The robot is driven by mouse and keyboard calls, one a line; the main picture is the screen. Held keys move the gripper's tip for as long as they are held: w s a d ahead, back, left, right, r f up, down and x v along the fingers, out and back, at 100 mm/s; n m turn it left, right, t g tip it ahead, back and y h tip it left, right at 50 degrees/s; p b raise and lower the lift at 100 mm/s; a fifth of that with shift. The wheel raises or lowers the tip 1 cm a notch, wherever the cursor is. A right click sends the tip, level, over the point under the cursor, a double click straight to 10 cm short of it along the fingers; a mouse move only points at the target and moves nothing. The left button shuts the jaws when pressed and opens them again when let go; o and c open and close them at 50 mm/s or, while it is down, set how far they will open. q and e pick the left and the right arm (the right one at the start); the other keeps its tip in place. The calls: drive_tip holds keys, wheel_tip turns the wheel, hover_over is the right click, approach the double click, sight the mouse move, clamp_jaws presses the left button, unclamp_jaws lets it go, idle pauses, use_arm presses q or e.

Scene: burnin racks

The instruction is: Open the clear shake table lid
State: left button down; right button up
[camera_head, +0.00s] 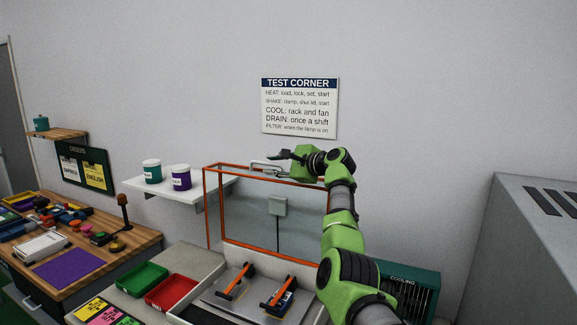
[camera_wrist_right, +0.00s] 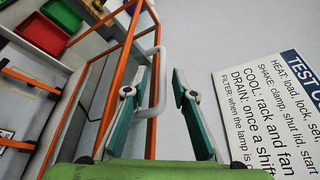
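The clear shake table lid (camera_head: 245,205) has an orange frame and stands upright, raised above the shake table (camera_head: 213,297). Its grey handle (camera_head: 268,170) is at the top edge. My right gripper (camera_head: 276,155) is at that handle, its fingers pointing left. In the right wrist view the two fingers of my right gripper (camera_wrist_right: 156,91) are spread apart. The handle bar (camera_wrist_right: 161,85) shows between them, close to the left finger; I cannot tell whether they touch. My left gripper is not in view.
Two orange clamps (camera_head: 235,282) are on the shake table. Green (camera_head: 143,279) and red bins (camera_head: 172,291) stand left of it. A white shelf (camera_head: 150,190) with two jars is behind left. A grey cabinet (camera_head: 530,250) stands at right. A sign (camera_head: 300,107) hangs on the wall.

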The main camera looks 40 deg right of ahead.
wheel_tip(320, 180, up, 2)
hover_over(298, 184)
drive_tip(key=shift+r, duration=0.2)
idle(0.7)
